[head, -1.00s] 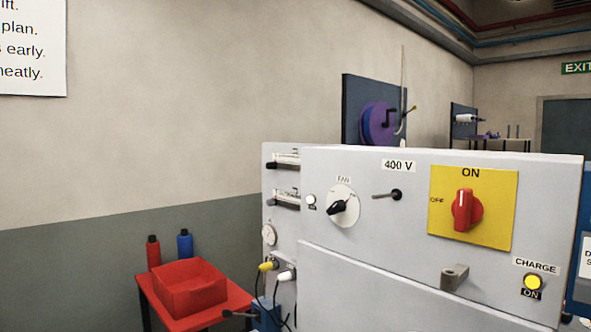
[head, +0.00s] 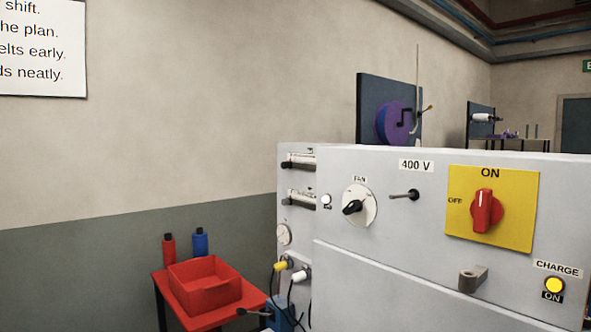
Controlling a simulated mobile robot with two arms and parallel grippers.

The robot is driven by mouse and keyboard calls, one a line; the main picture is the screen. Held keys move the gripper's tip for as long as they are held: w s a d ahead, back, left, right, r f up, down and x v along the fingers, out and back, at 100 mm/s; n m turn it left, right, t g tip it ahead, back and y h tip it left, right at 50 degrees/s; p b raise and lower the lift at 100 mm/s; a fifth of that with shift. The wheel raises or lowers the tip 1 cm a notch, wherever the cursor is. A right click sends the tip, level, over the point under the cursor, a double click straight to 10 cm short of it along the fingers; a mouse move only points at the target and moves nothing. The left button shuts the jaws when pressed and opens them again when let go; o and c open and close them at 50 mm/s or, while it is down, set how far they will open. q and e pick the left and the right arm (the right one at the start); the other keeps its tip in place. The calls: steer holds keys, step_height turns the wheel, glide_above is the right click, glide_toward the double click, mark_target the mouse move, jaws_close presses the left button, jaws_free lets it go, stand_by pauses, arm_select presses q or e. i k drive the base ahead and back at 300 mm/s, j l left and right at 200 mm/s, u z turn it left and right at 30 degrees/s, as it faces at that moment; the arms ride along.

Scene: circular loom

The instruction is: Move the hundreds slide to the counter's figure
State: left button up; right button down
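No hundreds slide and no counter can be made out in the head view. The nearest thing is a light grey cabinet (head: 385,245) labelled 400 V. Its front carries a fan knob (head: 357,206), a small lever (head: 406,195) and a red rotary switch (head: 486,211) on a yellow plate. Two horizontal fittings (head: 301,162) with dark ends sit on the panel at its left; their markings are too small to read. Neither of my grippers shows in the view.
A red table (head: 246,306) with a red open box (head: 203,289) stands left of the cabinet. A red bottle (head: 169,248) and a blue bottle (head: 200,242) are behind the box. A purple reel (head: 394,123) on a dark board is farther back.

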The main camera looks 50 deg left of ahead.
mark_target(287, 165)
steer(key=k+u, duration=0.1)
steer(key=u, duration=0.4)
steer(key=k+u, duration=0.1)
steer(key=u, duration=0.35)
steer(key=k+u, duration=0.1)
steer(key=u, duration=0.4)
